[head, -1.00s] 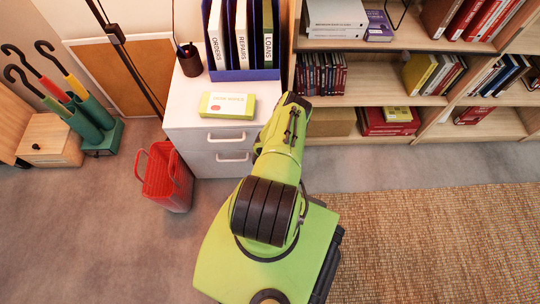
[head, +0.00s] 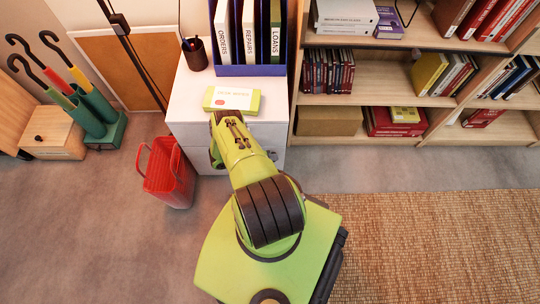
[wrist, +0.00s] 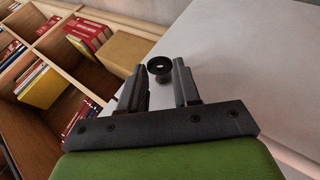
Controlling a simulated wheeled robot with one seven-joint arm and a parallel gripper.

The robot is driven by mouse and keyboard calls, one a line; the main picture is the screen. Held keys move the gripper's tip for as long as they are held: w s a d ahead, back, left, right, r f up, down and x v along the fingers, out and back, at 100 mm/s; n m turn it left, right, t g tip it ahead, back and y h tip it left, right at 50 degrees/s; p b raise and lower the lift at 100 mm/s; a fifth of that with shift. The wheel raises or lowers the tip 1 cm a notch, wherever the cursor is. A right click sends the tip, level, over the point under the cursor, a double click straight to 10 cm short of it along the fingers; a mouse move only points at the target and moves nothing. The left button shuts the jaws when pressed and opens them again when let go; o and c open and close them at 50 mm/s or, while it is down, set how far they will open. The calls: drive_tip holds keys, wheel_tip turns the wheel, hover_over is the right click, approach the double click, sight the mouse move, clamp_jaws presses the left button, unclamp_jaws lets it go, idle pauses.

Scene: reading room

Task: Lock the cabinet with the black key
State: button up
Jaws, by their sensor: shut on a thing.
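The white drawer cabinet (head: 188,104) stands ahead of my base in the head view. My arm reaches to its front and covers much of the drawer faces. My gripper (wrist: 159,66) is mostly hidden behind my arm in the head view. In the wrist view its two dark fingers are closed around a small black ring-shaped piece (wrist: 153,66), which looks like the head of the black key. The key's shaft is hidden. The pale cabinet surface (wrist: 245,70) fills the right of the wrist view. I cannot make out the lock.
A yellow-green box (head: 251,103) and a blue file holder (head: 255,71) with binders stand on the cabinet top. A red basket (head: 168,175) is on the floor left of the cabinet. A bookshelf (head: 375,95) stands to the right. Carpet and a woven rug (head: 440,240) are clear.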

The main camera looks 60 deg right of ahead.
idle(0.3)
drive_tip(key=o, duration=1.1)
drive_tip(key=shift+c, duration=0.2)
drive_tip(key=p+v, duration=0.6)
drive_tip(key=v, duration=0.9)
drive_tip(key=shift+a+r+p, duration=0.25)
drive_tip(key=shift+p, duration=0.05)
drive_tip(key=shift+w, duration=0.1)
drive_tip(key=shift+c, duration=0.3)
